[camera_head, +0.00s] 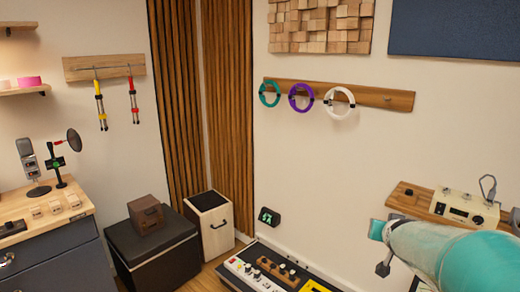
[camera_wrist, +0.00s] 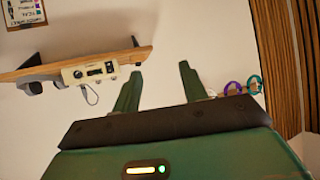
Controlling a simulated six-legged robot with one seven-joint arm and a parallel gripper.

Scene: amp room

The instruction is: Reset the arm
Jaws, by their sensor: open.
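In the wrist view my gripper (camera_wrist: 160,88) has its two dark green fingers spread wide apart. Nothing is between them except the pale wall behind. In the head view my arm, teal and white, enters at the lower right in front of the wooden wall shelf (camera_head: 408,197); the fingertips cannot be made out clearly there. A cream box with knobs (camera_head: 464,207) stands on that shelf. The box also shows in the wrist view (camera_wrist: 90,72), left of the fingers and apart from them.
Teal (camera_head: 269,93), purple (camera_head: 301,97) and white (camera_head: 339,101) rings hang on a wooden rail. A pedalboard (camera_head: 262,270) lies low in front. A black box (camera_head: 150,250) and a workbench (camera_head: 40,218) stand left. The wall between rail and shelf is bare.

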